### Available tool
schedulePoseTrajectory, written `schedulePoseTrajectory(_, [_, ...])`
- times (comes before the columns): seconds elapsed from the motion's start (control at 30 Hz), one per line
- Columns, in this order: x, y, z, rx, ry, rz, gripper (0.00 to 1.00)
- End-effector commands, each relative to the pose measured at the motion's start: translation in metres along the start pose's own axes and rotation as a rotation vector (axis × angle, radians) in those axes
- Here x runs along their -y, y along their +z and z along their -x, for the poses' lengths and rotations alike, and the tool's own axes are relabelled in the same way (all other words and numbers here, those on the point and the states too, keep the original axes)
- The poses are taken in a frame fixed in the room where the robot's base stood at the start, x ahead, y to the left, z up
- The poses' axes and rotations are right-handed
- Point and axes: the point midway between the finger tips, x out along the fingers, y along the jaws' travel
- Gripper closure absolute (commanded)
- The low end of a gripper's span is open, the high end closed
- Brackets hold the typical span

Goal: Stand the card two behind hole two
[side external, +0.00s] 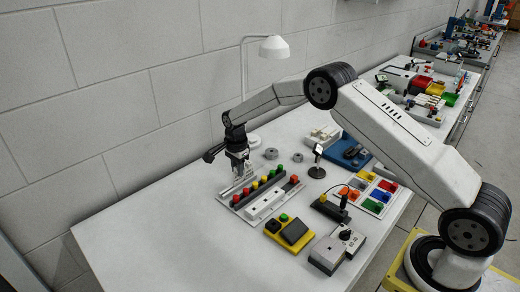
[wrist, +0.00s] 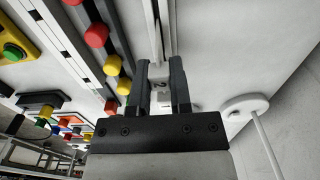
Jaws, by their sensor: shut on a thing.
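My gripper (side external: 239,172) is low over the back left of the panel, next to the pale slotted rail (side external: 238,188). In the wrist view my gripper (wrist: 165,68) has its two dark fingers on either side of a small pale card (wrist: 162,84) marked with what looks like a 2. It is shut on this card. The rail (wrist: 160,25) runs away just beyond the fingertips. I cannot tell whether the card touches the rail. A dark bar (wrist: 113,42) with red, yellow and green knobs runs beside the rail. No hole numbers are readable.
A white strip with dark openings (side external: 264,205) lies in front of the knob bar. A white lamp (side external: 274,47) stands behind. The table's left side is clear.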

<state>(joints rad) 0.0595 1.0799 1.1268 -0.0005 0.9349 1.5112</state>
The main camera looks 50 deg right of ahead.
Motion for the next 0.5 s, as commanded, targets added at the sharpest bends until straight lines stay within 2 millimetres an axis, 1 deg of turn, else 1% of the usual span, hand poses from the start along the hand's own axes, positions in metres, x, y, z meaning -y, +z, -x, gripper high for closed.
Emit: schedulePoseTrajectory(0.5, [-0.0001, 0.0, -0.0079, 0.0, 0.001, 0.0, 1.0])
